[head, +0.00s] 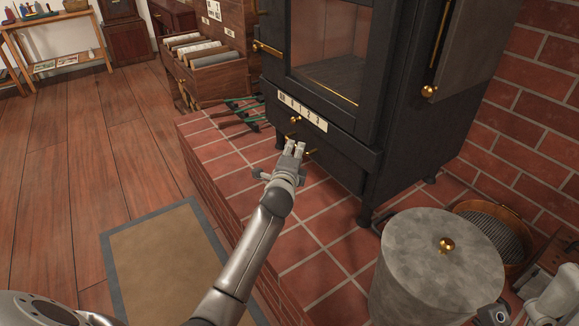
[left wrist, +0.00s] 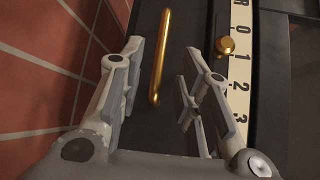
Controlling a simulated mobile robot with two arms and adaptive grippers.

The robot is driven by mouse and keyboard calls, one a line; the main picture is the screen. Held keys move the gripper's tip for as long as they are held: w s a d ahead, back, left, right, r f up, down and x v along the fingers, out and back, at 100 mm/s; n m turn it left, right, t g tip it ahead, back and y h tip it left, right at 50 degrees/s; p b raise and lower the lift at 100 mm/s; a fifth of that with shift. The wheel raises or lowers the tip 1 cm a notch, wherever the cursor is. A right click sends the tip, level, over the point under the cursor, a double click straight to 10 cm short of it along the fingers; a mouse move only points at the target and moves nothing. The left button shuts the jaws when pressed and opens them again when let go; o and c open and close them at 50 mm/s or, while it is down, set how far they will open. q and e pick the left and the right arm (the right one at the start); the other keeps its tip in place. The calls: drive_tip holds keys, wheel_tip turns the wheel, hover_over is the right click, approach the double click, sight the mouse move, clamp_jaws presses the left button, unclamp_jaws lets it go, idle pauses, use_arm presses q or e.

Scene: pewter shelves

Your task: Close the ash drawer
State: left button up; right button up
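The ash drawer (head: 335,164) is the dark front low on the black stove (head: 350,100), under the ledge with the number strip. Its brass bar handle (left wrist: 160,55) shows in the left wrist view, between the fingers of my left gripper (left wrist: 160,85). The fingers are apart, with clear space on both sides of the bar. In the head view my left gripper (head: 295,147) is right at the drawer front and hides part of it and its handle. I cannot tell how far the drawer stands out. Grey parts of my right arm show at the lower right; its fingertips cannot be made out.
A brass knob (left wrist: 226,45) sits beside the number strip (head: 302,111). The stove stands on a brick hearth (head: 310,245). A lidded grey bin (head: 430,250) is at the right.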

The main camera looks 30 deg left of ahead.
use_arm(q)
drive_tip(key=v, duration=0.8)
drive_tip(key=shift+w, duration=0.1)
idle(0.3)
